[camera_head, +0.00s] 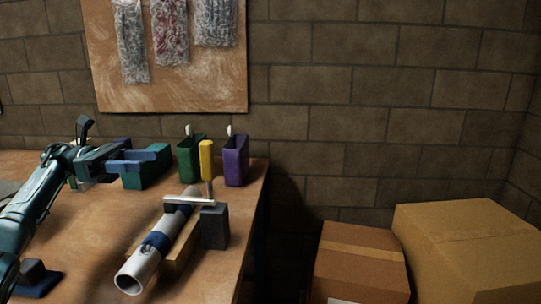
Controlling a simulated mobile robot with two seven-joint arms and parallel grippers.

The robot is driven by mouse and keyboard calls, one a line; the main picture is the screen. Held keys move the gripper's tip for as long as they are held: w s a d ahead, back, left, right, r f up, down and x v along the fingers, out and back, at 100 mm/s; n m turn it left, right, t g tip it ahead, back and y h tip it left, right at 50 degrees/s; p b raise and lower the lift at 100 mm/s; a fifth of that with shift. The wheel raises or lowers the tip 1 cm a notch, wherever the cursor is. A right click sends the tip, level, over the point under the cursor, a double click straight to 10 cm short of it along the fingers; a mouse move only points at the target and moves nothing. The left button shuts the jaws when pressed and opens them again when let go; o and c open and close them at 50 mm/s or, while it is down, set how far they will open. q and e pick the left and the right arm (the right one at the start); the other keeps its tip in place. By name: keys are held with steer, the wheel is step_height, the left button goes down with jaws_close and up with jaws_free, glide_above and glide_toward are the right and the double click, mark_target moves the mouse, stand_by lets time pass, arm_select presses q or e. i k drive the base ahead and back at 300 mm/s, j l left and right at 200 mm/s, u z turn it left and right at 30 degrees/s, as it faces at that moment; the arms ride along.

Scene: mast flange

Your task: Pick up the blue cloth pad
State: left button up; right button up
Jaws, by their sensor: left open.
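A small blue-violet piece (121,142) shows just behind my left gripper, at the back of the wooden bench. It may be the blue cloth pad; most of it is hidden by the gripper. My left gripper (146,160) is open, its fingers pointing right, in front of and over a teal box (152,176). I cannot tell whether the fingers touch anything. A dark blue item (38,280) lies at the bench's near left, partly behind my arm. My right gripper is not in view.
A white tube (136,273) with a blue band lies on the bench (95,255) beside a dark block (215,228) and a yellow-handled tool (206,160). Green (189,160) and purple (236,162) holders stand behind. Cardboard boxes (360,262) stand right of the bench edge.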

mark_target(35, 281)
steer(key=k+j, duration=0.3)
steer(key=k, duration=0.15)
steer(key=k+j, duration=0.25)
steer(key=k, duration=0.2)
